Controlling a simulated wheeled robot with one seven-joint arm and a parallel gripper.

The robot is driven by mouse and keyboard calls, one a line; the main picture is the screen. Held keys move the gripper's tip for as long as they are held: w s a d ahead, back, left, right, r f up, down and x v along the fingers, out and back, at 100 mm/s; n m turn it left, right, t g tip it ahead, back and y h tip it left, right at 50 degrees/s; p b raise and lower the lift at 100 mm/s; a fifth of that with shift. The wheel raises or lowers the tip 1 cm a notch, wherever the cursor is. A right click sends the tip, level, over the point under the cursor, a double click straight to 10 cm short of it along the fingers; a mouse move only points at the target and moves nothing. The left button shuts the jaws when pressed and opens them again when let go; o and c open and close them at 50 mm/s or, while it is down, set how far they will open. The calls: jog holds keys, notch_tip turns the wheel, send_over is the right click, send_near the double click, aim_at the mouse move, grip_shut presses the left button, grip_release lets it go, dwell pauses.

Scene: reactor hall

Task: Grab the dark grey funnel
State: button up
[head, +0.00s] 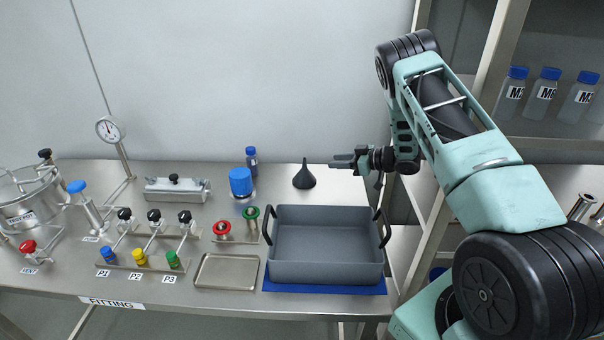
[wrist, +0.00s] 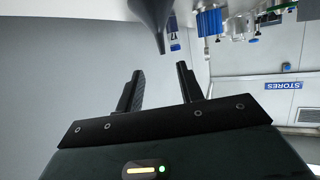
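The dark grey funnel (head: 304,178) stands mouth down on the steel bench, its narrow stem pointing up, behind the grey tray. My gripper (head: 338,161) is just to the right of the funnel, at about the height of its stem, and apart from it. In the wrist view the funnel (wrist: 150,12) hangs in from the top edge, partly cut off. Its stem tip lies just ahead of the gap between my two fingers (wrist: 160,70). The fingers are spread apart with nothing between them.
A deep grey tray (head: 325,273) with black handles sits on a blue mat (head: 324,287) in front of the funnel. A blue-lidded jar (head: 241,182) and a small blue-capped bottle (head: 252,162) stand to its left. A shelf upright (head: 447,190) is at right.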

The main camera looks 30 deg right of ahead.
aim_at(304, 168)
jog(key=p+x, duration=0.2)
jog(key=x, duration=0.5)
jog(key=shift+w+a, duration=0.15)
jog(key=p+x, duration=0.3)
jog(key=x, duration=0.1)
jog(key=shift+a+r, duration=0.1)
jog(key=shift+r, duration=0.2)
jog(key=shift+w+a+f+p, duration=0.3)
jog(key=shift+w+p, duration=0.05)
jog(key=shift+w, duration=0.1)
grip_shut()
